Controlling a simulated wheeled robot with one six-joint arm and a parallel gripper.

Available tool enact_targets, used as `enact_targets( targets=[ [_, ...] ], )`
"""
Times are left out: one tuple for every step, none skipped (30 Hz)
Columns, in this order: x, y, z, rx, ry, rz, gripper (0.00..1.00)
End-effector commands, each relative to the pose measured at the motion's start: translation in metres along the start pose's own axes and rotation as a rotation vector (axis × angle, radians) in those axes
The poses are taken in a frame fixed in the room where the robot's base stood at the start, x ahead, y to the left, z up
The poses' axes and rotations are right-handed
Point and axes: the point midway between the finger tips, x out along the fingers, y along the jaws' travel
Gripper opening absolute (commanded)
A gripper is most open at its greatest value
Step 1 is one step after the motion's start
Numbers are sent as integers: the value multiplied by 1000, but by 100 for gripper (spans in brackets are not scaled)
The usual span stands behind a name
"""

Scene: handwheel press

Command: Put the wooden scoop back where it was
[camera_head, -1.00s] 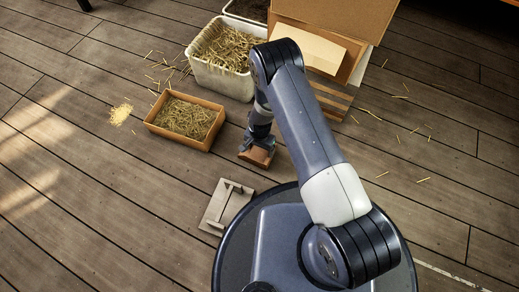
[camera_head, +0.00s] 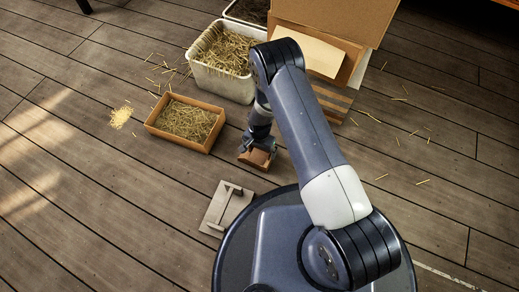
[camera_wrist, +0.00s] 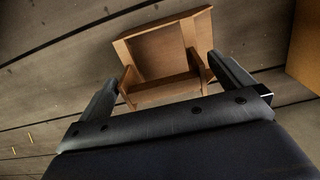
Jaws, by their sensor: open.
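The wooden scoop (camera_head: 260,158) is a small brown open tray-like piece on the plank floor, just right of the wooden box of straw. In the wrist view the scoop (camera_wrist: 165,48) lies ahead of my palm, its near part between my two fingers. My gripper (camera_wrist: 162,75) is open, with one finger on each side of the scoop's near end. In the head view my gripper (camera_head: 255,146) is low over the scoop and partly hides it. I cannot tell whether the fingers touch the scoop.
The shallow wooden box (camera_head: 152,128) holds straw. A white bin (camera_head: 222,83) of straw stands behind it, beside a large cardboard-coloured piece (camera_head: 335,20). A grey flat board with a handle (camera_head: 217,212) lies near my base. Loose straw and a small pale heap (camera_head: 121,115) lie on open floor.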

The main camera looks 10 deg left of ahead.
Motion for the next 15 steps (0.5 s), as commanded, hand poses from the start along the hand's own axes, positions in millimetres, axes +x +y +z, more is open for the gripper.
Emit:
enact_targets(
  targets=[
    [-17,-1,-1,0,2,-2,100],
    [-24,-1,-1,0,2,-3,100],
    [-33,-1,-1,0,2,-2,100],
    [-40,-1,-1,0,2,-2,100],
    [-47,-1,-1,0,2,-2,100],
    [-56,-1,-1,0,2,-2,100],
    [-62,-1,-1,0,2,-2,100],
    [-68,0,0,0,1,-1,100],
    [-75,0,-1,0,2,-2,100],
    [-80,-1,-1,0,2,-2,100],
    [-84,0,0,0,2,-2,100],
    [-90,0,0,0,1,-1,100],
    [-93,0,0,0,1,-1,100],
    [-96,0,0,0,1,-1,100],
    [-99,0,0,0,0,0,100]
  ],
)
